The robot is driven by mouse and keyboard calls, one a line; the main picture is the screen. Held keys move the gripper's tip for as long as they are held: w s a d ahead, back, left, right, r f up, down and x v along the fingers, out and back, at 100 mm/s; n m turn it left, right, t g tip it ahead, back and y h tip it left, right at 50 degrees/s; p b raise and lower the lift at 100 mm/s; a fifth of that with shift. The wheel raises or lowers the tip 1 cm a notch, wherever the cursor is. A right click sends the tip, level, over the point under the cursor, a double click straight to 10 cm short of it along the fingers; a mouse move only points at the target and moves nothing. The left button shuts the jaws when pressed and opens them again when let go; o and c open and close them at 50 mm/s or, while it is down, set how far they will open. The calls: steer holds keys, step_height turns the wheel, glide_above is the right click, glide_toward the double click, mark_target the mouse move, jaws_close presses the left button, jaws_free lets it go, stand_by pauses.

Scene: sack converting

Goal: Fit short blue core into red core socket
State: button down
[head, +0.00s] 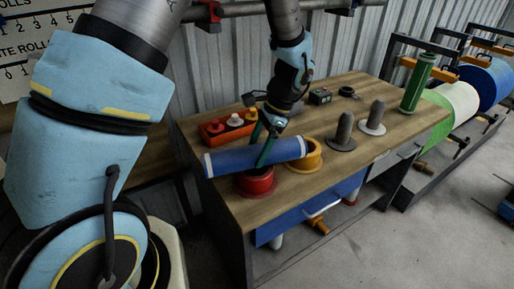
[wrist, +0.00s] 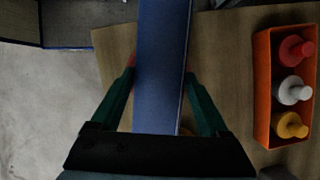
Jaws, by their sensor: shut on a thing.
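A short blue core (head: 228,161) with pale ends lies roughly level in my gripper (head: 268,146), above the table. The blue core (wrist: 161,60) fills the middle of the wrist view, with a green finger on each side. The red core socket (head: 256,184) stands on the table below the core's left half, and the core hides part of its top. In the wrist view the socket is mostly hidden behind the core. I cannot tell whether core and socket touch.
A yellow socket (head: 301,160) stands right of the red one, partly behind the core. Two grey posts on round bases (head: 344,133) stand farther right, then a green roll (head: 417,84) upright. An orange tray (wrist: 262,85) with red, white and yellow pieces lies behind. Front-right tabletop is clear.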

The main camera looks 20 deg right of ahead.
steer(key=shift+f, duration=0.45)
jaws_free()
